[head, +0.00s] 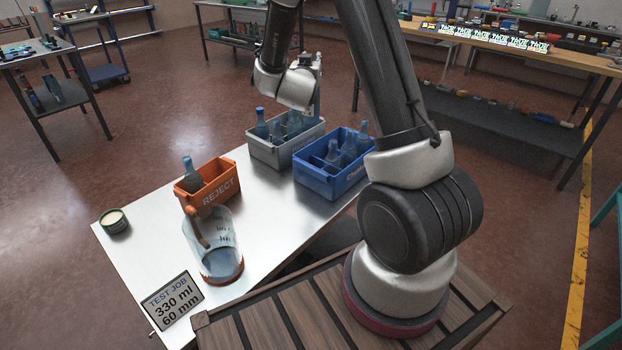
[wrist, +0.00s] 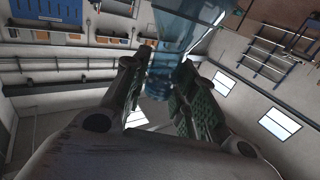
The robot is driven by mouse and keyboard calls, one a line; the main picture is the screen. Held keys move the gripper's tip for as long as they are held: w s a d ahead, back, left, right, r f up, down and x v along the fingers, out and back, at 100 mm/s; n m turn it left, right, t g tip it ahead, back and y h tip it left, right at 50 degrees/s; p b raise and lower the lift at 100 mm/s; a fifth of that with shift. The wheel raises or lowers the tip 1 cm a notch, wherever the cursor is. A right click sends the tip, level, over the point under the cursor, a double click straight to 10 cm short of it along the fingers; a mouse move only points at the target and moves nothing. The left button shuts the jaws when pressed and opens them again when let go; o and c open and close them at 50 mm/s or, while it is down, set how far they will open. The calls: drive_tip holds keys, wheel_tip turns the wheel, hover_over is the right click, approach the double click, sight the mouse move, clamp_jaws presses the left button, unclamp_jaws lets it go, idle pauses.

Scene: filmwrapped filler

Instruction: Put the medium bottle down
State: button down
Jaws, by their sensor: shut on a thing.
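My gripper (wrist: 160,76) is shut on a blue translucent bottle (wrist: 182,30), seen between its green-padded fingers in the wrist view. In the head view my gripper (head: 316,84) is over the back right part of the grey crate (head: 290,153). Several blue bottles (head: 262,124) stand in the grey crate. The blue crate (head: 322,184) beside it holds bottles (head: 349,150) too. The orange REJECT crate (head: 219,190) holds one bottle (head: 191,175) at its left end.
A clear measuring jug (head: 217,252) with a brown handle stands at the table's front. A sign (head: 172,301) reads "TEST JOB 330 ml 60 mm". A round green tin (head: 115,221) is at the left edge. The metal table (head: 262,205) is bare between jug and crates.

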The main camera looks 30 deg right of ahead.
wheel_tip(320, 180, down, 24)
drive_tip(key=shift+f, duration=0.15)
idle(0.5)
drive_tip(key=shift+s+f, duration=0.1)
drive_tip(key=shift+f, duration=0.05)
drive_tip(key=c, duration=1.1)
unclamp_jaws()
drive_tip(key=shift+c, duration=0.2)
